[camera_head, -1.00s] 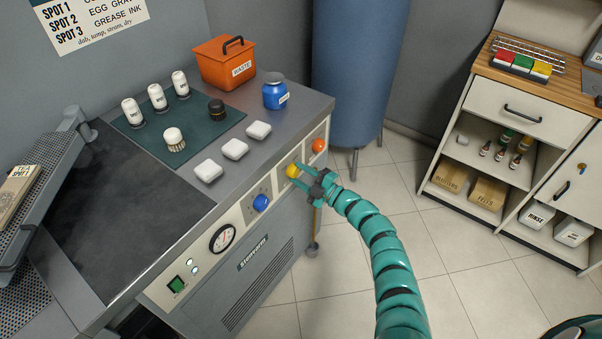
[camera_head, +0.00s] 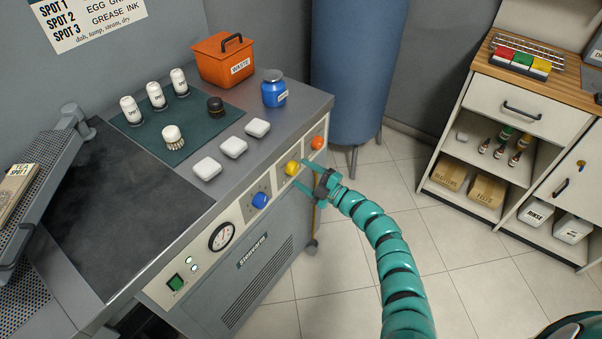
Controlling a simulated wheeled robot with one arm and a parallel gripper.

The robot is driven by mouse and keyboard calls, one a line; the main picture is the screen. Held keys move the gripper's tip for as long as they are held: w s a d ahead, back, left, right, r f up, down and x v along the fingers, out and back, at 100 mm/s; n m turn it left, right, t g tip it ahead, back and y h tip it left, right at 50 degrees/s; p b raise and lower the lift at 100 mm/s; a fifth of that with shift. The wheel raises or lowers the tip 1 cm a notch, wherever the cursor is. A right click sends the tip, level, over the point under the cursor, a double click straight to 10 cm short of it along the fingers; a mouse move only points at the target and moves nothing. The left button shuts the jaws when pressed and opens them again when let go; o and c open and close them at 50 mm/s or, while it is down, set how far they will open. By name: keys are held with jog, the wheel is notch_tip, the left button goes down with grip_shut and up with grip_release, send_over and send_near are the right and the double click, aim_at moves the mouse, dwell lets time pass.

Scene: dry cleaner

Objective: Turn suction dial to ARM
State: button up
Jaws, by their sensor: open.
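The machine's front panel (camera_head: 233,212) carries a blue dial (camera_head: 260,200), a yellow dial (camera_head: 292,168) and an orange dial (camera_head: 318,142) in a row. The dial labels are too small to read, so I cannot tell which one is the suction dial or where it points. My gripper (camera_head: 304,175) is open, with its two teal fingers pointing at the panel just right of the yellow dial. The yellow dial shows clear of the fingers, and I see nothing held between them.
White pads, bottles, brushes, a blue jar (camera_head: 274,90) and an orange waste bin (camera_head: 224,60) stand on top. Open tiled floor lies right, before a cabinet (camera_head: 526,105).

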jog(key=b+v, duration=0.1)
jog(key=v, duration=1.4)
jog(key=shift+s+d+b, duration=0.25)
jog(key=shift+b, duration=0.1)
